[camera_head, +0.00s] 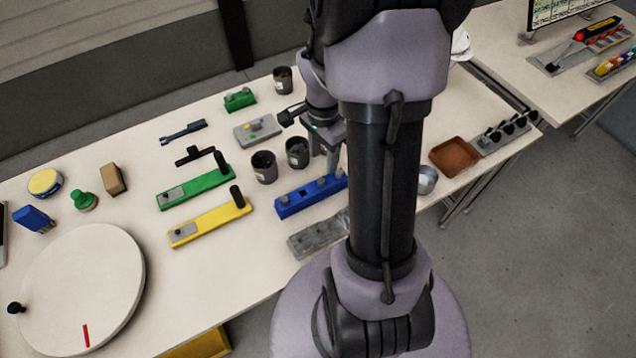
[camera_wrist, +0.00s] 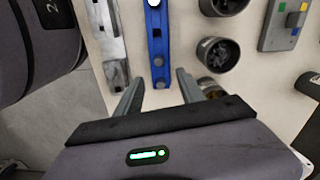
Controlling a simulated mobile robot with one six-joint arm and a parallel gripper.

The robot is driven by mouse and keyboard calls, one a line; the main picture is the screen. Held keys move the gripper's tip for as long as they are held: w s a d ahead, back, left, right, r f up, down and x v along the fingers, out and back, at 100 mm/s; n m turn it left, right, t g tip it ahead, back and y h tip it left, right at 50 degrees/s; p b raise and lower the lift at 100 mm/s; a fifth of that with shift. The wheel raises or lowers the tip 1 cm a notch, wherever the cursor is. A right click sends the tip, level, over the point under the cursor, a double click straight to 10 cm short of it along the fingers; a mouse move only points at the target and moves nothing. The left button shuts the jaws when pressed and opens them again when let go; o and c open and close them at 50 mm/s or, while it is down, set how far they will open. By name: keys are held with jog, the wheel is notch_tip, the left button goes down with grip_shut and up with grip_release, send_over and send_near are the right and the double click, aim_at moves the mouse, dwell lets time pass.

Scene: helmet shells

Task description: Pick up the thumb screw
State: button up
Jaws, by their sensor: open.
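My gripper (camera_wrist: 160,78) is open and empty, its two fingers apart over the end of a blue fixture bar (camera_wrist: 156,45). In the head view my gripper (camera_head: 328,152) points down above the table, just behind the blue bar and partly hidden by my arm. A small brownish, ribbed round piece (camera_wrist: 209,87) shows beside the right finger in the wrist view, partly covered by my gripper; I cannot tell whether it is the thumb screw. No thumb screw can be made out clearly in either view.
Dark cups (camera_head: 264,167) stand left of my gripper. A grey fixture bar (camera_head: 314,237) lies in front of the blue one. Green (camera_head: 197,187) and yellow (camera_head: 210,224) bars lie left.

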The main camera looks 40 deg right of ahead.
aim_at(321, 180)
jog(key=f+b, duration=0.1)
jog(key=f, duration=0.2)
jog(key=f+b, duration=0.1)
jog(key=f, duration=0.2)
jog(key=f+b, duration=0.1)
jog(key=f, duration=0.1)
jog(key=shift+s+a+f+b, duration=0.1)
jog(key=shift+a+f+b, duration=0.25)
jog(key=shift+f+b, duration=0.05)
jog(key=shift+r, duration=0.2)
jog(key=shift+c, duration=0.7)
grip_shut()
